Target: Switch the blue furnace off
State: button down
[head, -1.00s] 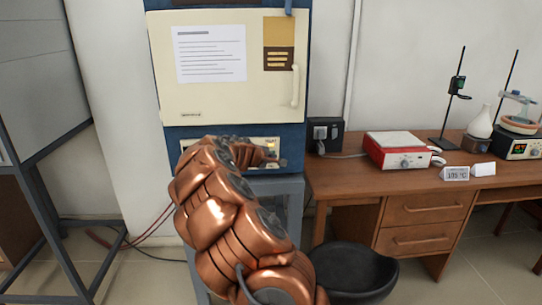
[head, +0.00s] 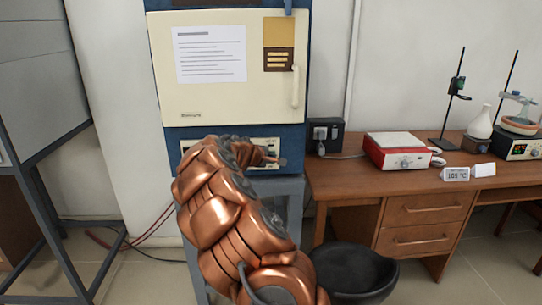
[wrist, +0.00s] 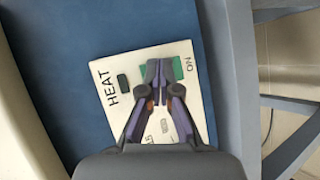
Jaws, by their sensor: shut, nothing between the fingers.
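The blue furnace (head: 293,139) has a cream door (head: 210,98) and stands on a grey stand. Its control panel (head: 250,142) is below the door and mostly hidden behind my arm. In the wrist view the white panel (wrist: 109,73) carries the words HEAT and ON, a small dark rectangle (wrist: 123,82) and a green switch (wrist: 178,67). My gripper (wrist: 160,68) is shut and empty, its fingertips over the green switch and covering its middle. I cannot tell whether they touch it. In the head view my gripper (head: 273,159) is at the panel's right part.
A wooden desk (head: 345,178) to the right holds a red and white instrument (head: 400,150), a small display (head: 455,174) and lab stands. A black stool (head: 350,270) stands in front. A grey metal frame (head: 50,152) is at left.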

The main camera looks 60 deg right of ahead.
jog(key=shift+s+a, duration=0.1)
jog(key=shift+s+a+b, duration=0.4)
jog(key=shift+a, duration=0.05)
dwell(0.4)
jog(key=shift+s+a+f+b, duration=0.2)
jog(key=shift+s+a+b, duration=0.25)
jog(key=shift+s+a, duration=0.45)
jog(key=shift+s+a+f+b, duration=0.15)
jog(key=shift+s+a+b, duration=0.25)
jog(key=shift+s+a, duration=0.45)
jog(key=shift+w+a, duration=0.2)
